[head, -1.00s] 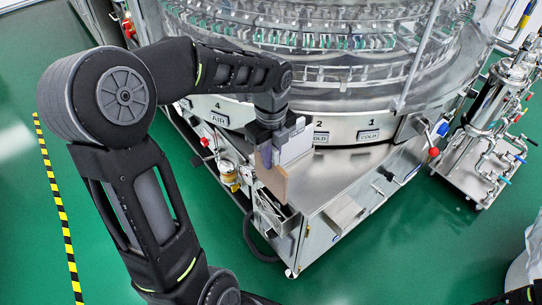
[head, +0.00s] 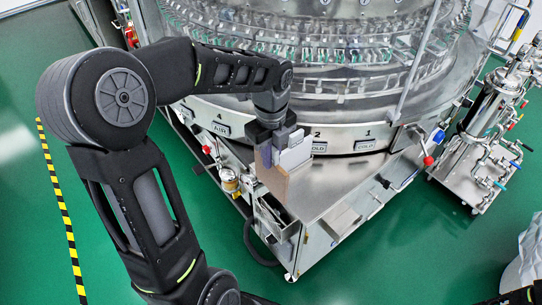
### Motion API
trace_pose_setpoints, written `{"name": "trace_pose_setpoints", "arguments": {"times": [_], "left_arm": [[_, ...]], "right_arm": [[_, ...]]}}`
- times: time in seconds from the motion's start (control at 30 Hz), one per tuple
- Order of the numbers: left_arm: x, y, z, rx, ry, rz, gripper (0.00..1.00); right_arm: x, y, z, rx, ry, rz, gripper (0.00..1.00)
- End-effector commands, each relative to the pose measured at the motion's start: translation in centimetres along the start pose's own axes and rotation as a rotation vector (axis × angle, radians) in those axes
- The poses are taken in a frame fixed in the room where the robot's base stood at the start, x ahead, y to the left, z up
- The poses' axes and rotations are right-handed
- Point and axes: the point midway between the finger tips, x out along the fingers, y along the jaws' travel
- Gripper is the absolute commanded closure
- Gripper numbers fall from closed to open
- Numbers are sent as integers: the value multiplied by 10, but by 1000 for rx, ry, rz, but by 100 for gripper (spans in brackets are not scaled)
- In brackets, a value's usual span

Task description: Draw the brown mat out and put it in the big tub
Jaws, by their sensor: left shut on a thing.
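The brown mat (head: 274,185) hangs upright as a thin tan panel from my left gripper (head: 275,160), which is shut on it. The gripper is in front of the machine's lower housing, near its left front corner. Part of the mat is hidden by the fingers, and I cannot tell whether its lower edge touches the housing. A pale, bag-lined tub (head: 522,268) shows only partly at the right edge, well apart from the mat. My right gripper is not in view.
The round washer (head: 330,60) with numbered stations fills the top middle. Its steel ledge (head: 335,180) juts forward. A steel filter cart (head: 475,165) with valves stands at the right. Green floor is clear in front, with a striped tape line (head: 58,200) at left.

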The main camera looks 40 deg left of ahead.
Motion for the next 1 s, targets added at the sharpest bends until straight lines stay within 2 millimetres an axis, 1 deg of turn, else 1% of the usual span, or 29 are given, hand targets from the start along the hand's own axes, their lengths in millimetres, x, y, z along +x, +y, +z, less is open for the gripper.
{"name": "trace_pose_setpoints", "arguments": {"times": [0.03,1.0], "left_arm": [[-6,0,0,0,0,-1,100],[-58,0,0,-1,0,0,100]], "right_arm": [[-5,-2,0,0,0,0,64],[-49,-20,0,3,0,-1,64]]}}
